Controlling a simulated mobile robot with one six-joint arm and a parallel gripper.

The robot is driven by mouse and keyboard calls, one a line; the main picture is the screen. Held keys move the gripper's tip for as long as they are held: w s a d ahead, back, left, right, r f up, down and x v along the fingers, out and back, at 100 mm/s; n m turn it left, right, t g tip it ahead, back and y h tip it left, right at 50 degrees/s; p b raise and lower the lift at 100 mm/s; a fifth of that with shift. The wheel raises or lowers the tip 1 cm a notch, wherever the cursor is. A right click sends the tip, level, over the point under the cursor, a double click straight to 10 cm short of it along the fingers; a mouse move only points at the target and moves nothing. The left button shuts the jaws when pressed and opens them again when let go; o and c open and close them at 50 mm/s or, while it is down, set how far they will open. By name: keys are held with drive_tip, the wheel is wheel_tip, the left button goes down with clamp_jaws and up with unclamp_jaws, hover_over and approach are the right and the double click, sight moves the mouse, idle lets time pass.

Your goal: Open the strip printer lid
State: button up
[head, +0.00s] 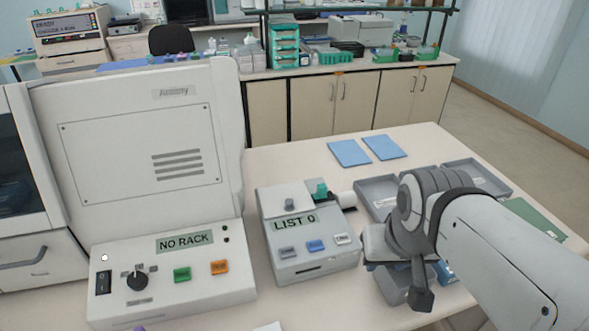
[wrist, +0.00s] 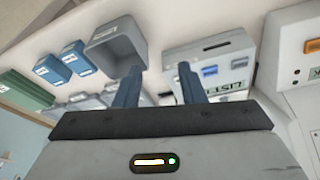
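The strip printer (head: 306,262) is a small light grey box on the table, with a "LIST 0" display and several buttons on its sloped front. Its top cover (head: 272,198) looks shut, with a small grey knob (head: 290,204) on it and a teal part (head: 320,188) at its right. My gripper (head: 372,245) is just right of the printer, its fingertips hard to make out there. In the wrist view my gripper (wrist: 158,75) shows two blue fingers apart with nothing between them. The printer (wrist: 215,62) appears inverted there, beyond the right finger.
A large white machine (head: 150,130) with a "NO RACK" display stands left of the printer. Grey trays (head: 378,190) lie behind and right of my gripper. An open grey bin (wrist: 117,45) is close to the left finger. Two blue mats (head: 349,153) lie at the back.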

drive_tip(key=shift+o, duration=0.5)
drive_tip(key=shift+s+a, duration=0.1)
drive_tip(key=shift+s, duration=0.05)
drive_tip(key=w+a+n+b, duration=0.1)
drive_tip(key=w+a, duration=0.1)
drive_tip(key=w, duration=0.2)
drive_tip(key=w+a+r+g+b, duration=0.1)
drive_tip(key=w+a, duration=0.1)
drive_tip(key=w, duration=0.3)
drive_tip(key=w+a+r+n+b, duration=0.1)
drive_tip(key=w+a, duration=0.1)
drive_tip(key=w, duration=0.3)
drive_tip(key=shift+a+n+g, duration=0.3)
drive_tip(key=n+g+b, duration=0.2)
drive_tip(key=b, duration=0.1)
approach(289, 201)
drive_tip(key=shift+s+d+f+y, duration=0.2)
drive_tip(key=shift+d+f+y, duration=0.1)
drive_tip(key=shift+d+f, duration=0.1)
drive_tip(key=shift+w+a+f+n, duration=0.15)
drive_tip(key=shift+a+f+n, duration=0.05)
drive_tip(key=shift+n, duration=0.1)
drive_tip(key=shift+f, duration=0.3)
wheel_tip(289, 201, down, 7)
drive_tip(key=shift+a+p, duration=0.15)
drive_tip(key=shift+p, duration=0.35)
clamp_jaws()
